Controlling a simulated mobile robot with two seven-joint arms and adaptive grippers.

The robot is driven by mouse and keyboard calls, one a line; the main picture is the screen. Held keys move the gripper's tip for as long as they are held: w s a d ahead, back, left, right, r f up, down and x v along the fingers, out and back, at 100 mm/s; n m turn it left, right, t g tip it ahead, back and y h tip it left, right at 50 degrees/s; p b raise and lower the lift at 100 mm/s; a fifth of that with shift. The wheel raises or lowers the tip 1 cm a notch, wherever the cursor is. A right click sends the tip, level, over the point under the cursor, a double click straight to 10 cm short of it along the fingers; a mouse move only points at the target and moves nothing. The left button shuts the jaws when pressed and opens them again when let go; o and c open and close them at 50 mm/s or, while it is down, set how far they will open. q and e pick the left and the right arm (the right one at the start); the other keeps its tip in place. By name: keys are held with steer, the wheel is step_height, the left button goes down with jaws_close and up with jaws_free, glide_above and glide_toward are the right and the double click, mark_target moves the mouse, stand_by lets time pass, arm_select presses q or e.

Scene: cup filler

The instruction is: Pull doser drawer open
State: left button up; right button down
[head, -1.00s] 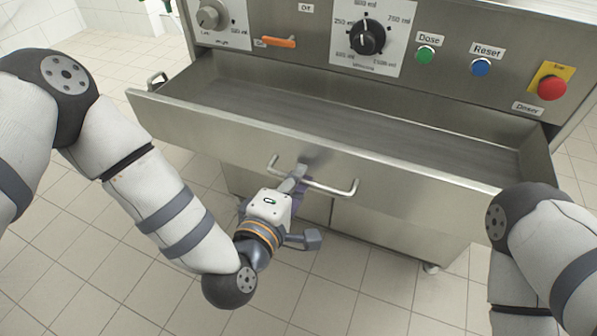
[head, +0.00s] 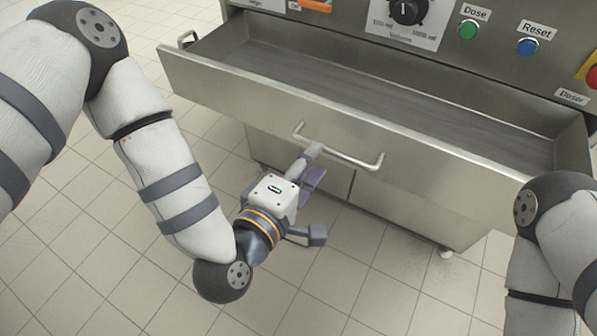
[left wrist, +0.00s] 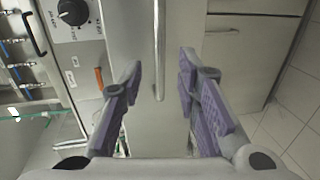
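The doser drawer (head: 400,155) is a wide steel tray drawer, pulled out of the machine with its empty inside showing. Its bar handle (head: 345,158) is on the front panel; in the left wrist view the handle (left wrist: 159,45) runs upright in the picture. My left gripper (head: 308,165) is at the left part of the handle. In the left wrist view its purple-padded fingers (left wrist: 159,68) are spread, with the bar lying between them in the picture and a gap on both sides. I see no grip on the bar. My right gripper is out of view.
The machine panel above the drawer has a volume dial (head: 408,10), a green Dose button (head: 468,29), a blue Reset button (head: 528,46) and a red button (head: 594,76). Clear tiled floor (head: 330,280) lies in front.

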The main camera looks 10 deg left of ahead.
arm_select(q)
steer(key=v, duration=0.6)
steer(key=shift+s, duration=0.35)
steer(key=shift+a, duration=0.1)
